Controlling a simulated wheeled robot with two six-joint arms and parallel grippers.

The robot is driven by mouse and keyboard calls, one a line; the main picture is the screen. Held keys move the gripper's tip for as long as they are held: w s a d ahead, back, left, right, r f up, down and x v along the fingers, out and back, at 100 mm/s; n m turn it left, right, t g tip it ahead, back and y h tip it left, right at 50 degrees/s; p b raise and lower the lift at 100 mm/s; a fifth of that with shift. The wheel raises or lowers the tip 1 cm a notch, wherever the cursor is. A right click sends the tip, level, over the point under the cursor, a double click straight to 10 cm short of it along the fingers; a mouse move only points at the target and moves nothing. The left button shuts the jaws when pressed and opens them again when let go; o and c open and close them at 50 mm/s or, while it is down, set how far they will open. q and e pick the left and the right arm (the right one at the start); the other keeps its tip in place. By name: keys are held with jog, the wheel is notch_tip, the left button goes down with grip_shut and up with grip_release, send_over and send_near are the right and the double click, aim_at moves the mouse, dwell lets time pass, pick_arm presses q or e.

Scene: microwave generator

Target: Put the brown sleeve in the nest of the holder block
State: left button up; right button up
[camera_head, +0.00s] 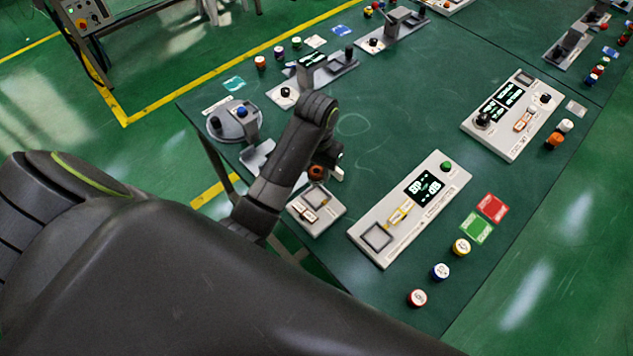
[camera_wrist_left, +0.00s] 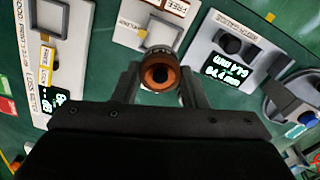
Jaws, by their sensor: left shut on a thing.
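The brown sleeve (camera_wrist_left: 160,76) is a short ring with a dark bore, seen end-on in the left wrist view; it also shows in the head view (camera_head: 317,173). My left gripper (camera_wrist_left: 160,86) is shut on it, one finger on each side. In the head view the gripper (camera_head: 320,176) is partly hidden behind my arm. A small pale block with a grey square nest, apparently the holder block (camera_head: 327,221), lies just below the sleeve in that picture. In the wrist view the block (camera_wrist_left: 128,36) is beyond the sleeve, its nest partly visible. The height gap cannot be told. My right gripper is not in view.
A long panel with a lit display (camera_head: 407,222) stands right of the block. A round grey fixture with a blue knob (camera_head: 232,124) is to the left. Red and green cards (camera_head: 492,207) and several coloured caps lie at the right. Clear green table (camera_head: 395,120) lies between.

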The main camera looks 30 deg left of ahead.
pick_arm(q)
notch_tip(320, 180, down, 6)
jog(key=b, duration=0.5)
jog(key=shift+r, duration=0.15)
jog(key=shift+f+b, duration=0.5)
jog(key=shift+b, duration=0.15)
notch_tip(320, 180, down, 3)
jog(key=shift+b, duration=1.1)
jog(key=o, duration=1.1)
jog(key=shift+f, duration=0.1)
notch_tip(320, 180, up, 12)
jog(key=p, duration=1.1)
